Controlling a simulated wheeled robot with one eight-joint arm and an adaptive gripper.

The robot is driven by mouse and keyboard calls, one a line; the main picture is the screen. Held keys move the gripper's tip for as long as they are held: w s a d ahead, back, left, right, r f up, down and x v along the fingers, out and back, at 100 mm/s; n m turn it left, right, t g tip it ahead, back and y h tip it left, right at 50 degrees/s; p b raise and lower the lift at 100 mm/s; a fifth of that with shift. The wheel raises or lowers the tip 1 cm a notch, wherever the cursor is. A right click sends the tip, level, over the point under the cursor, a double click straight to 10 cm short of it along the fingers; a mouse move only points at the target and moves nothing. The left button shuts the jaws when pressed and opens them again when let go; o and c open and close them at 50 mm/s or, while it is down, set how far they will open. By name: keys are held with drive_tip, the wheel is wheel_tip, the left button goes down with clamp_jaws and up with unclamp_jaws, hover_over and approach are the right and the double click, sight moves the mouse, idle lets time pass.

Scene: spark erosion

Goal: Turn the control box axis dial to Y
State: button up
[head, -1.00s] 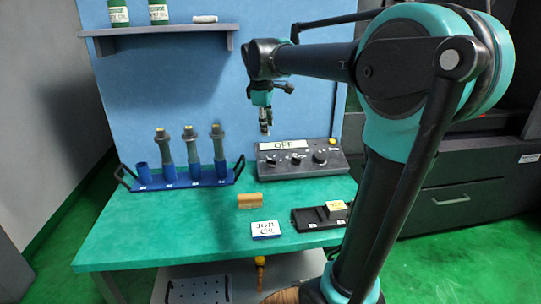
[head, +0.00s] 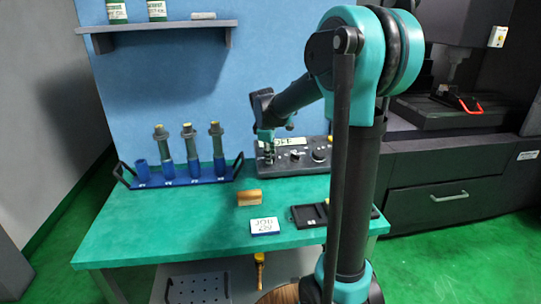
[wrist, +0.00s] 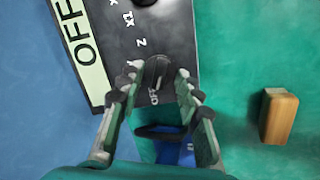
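The dark control box (head: 340,160) stands at the back of the green table, against the blue panel. The wrist view shows its left end, with a black dial (wrist: 157,73) in the middle. Printed marks around this dial include "OFF" and "Z"; I see no Y mark, and cannot read where the dial points. My gripper (wrist: 159,74) is open, one finger on each side of the dial, with small gaps appearing between fingertips and dial. In the head view my gripper (head: 268,158) is over the box's left end and partly hides it.
A white OFF sign (wrist: 80,45) runs along the box's back. Other dials (head: 319,155) sit to the right. A blue rack (head: 205,180) with grey cylinders stands left. A wooden block (wrist: 279,116), a JOB card (head: 264,225) and a black tray (head: 308,215) lie in front.

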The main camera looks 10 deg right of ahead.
drive_tip(key=shift+w+f, duration=0.1)
drive_tip(key=shift+f, duration=0.2)
clamp_jaws()
